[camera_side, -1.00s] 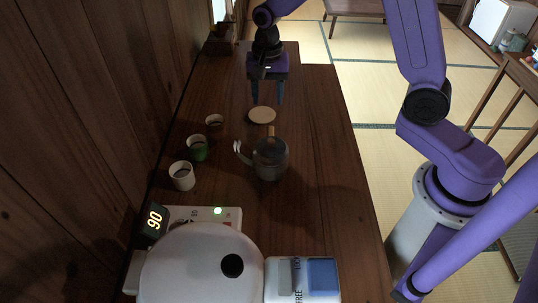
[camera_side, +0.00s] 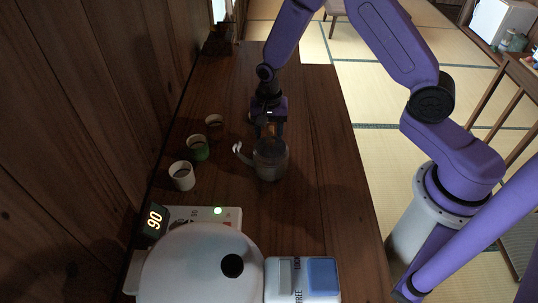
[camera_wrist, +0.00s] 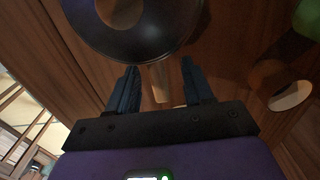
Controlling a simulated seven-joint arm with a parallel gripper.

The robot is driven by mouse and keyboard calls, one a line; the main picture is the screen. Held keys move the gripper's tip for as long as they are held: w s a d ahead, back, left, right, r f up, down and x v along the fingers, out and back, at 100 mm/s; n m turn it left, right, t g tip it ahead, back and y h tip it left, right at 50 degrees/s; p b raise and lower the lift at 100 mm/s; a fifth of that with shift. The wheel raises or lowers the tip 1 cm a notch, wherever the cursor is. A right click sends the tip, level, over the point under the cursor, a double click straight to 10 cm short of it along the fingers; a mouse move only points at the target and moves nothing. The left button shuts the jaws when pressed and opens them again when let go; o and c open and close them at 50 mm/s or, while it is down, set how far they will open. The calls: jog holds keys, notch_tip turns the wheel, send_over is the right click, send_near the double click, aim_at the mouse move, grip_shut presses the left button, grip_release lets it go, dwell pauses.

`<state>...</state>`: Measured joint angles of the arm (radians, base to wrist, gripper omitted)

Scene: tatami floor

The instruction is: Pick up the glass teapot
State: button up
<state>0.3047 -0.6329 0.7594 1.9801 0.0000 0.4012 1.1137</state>
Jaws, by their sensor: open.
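The glass teapot (camera_side: 270,162) stands on the dark wooden table, with its pale spout pointing left in the side view. In the wrist view its dark round body (camera_wrist: 135,35) fills the top, with a pale disc in its middle. Its wooden handle (camera_wrist: 157,82) sticks out toward my gripper. My gripper (camera_side: 268,134) is open, low at the teapot's far side in the side view. In the wrist view the fingers of my gripper (camera_wrist: 158,82) stand on either side of the handle, with a gap on both sides. I cannot tell how deep the handle sits between them.
A white cup (camera_side: 182,177), a green cup (camera_side: 197,149) and a brown cup (camera_side: 214,121) stand left of the teapot. A white kettle (camera_side: 205,262) on a base with a lit "90" display is at the front. The table right of the teapot is clear.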

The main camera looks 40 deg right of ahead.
jog(key=shift+s+d+f, duration=0.1)
jog(key=shift+f, duration=1)
jog(key=shift+s+d+f, duration=0.1)
jog(key=shift+f, duration=0.95)
grip_shut()
